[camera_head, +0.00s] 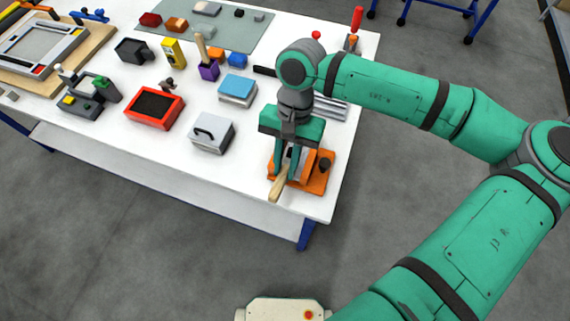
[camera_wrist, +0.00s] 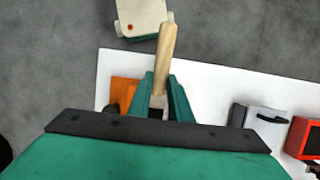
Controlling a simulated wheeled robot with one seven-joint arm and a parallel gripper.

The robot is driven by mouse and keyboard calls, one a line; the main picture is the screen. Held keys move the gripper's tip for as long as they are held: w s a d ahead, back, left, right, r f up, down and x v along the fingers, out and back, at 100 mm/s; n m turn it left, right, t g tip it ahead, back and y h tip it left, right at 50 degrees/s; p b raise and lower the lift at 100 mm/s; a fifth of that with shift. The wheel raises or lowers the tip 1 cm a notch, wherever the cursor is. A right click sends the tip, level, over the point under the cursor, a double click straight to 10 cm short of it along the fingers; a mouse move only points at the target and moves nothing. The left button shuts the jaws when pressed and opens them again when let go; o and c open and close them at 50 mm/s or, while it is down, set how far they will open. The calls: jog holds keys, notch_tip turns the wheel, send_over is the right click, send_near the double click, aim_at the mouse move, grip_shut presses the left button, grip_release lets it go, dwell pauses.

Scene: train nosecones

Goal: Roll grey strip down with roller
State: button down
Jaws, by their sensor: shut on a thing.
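My gripper (camera_head: 284,178) is shut on a roller with a pale wooden handle (camera_head: 277,186), at the orange base near the table's front right corner. In the wrist view the wooden handle (camera_wrist: 165,55) sticks out between the two green fingers of my gripper (camera_wrist: 161,92). The roller's head is mostly hidden by the fingers. The orange base (camera_head: 316,184) carries a dark round knob (camera_head: 324,164) and a light grey piece, partly covered by my gripper. I cannot make out the grey strip clearly, nor whether the roller touches it.
The white table (camera_head: 230,185) holds a grey box with a black handle (camera_head: 212,133), a red tray with dark filling (camera_head: 153,107), a blue-topped block (camera_head: 237,91) and a purple brush holder (camera_head: 208,71). Silver bars (camera_head: 331,108) lie behind my gripper. The table's front left strip is clear.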

jog(key=shift+w+d+f, duration=0.1)
jog(key=shift+w+d, duration=0.2)
jog(key=shift+w, duration=0.6)
jog(key=shift+w+d+r, duration=0.1)
jog(key=shift+w+d, duration=0.15)
jog(key=shift+w, duration=0.6)
jog(key=shift+w+d+f, duration=0.1)
jog(key=shift+w+d, duration=0.2)
jog(key=shift+w, duration=0.6)
dwell(4.8)
